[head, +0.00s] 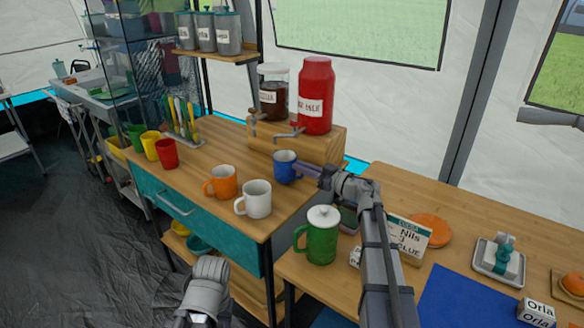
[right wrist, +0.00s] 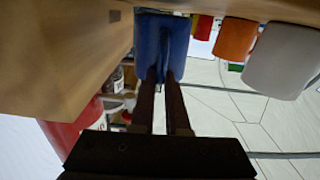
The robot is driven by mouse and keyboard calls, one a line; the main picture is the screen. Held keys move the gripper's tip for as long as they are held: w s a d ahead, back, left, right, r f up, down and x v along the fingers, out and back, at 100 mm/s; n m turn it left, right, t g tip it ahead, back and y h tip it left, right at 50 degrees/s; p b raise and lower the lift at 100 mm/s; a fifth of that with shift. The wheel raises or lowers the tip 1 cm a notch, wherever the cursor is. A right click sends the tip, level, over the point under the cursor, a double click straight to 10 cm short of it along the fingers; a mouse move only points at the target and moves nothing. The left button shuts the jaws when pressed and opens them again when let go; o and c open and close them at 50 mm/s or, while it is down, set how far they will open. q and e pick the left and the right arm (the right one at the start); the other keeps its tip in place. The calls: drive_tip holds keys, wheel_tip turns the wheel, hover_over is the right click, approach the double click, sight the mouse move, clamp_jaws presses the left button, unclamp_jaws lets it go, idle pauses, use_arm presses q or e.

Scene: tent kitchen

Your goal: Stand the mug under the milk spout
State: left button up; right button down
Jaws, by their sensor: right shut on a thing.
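The blue mug (head: 285,168) is upright at the front of the wooden stand, below and close to the milk spout (head: 290,133). Whether it touches the counter or sits exactly under the spout, I cannot tell. The spout belongs to the red milk container (head: 316,98). My right gripper (head: 318,173) comes from the right and is shut on the mug's handle. In the right wrist view the two fingers (right wrist: 163,80) pinch the handle of the blue mug (right wrist: 150,38). My left arm shows at the bottom, but its gripper's fingers do not.
A cocoa jar (head: 273,92) with its own spout stands left of the milk on the wooden stand (head: 326,143). An orange mug (head: 222,182) and a white mug (head: 257,199) stand nearby. A green lidded jug (head: 322,240) is on the nearer table.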

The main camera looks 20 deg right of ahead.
sight(291, 163)
drive_tip(key=shift+x, duration=2.3)
drive_tip(key=shift+s+d+f+b, duration=0.1)
drive_tip(key=shift+s+f+b, duration=0.15)
drive_tip(key=shift+f+b, duration=0.5)
drive_tip(key=shift+r, duration=0.1)
drive_tip(key=c, duration=0.9)
unclamp_jaws()
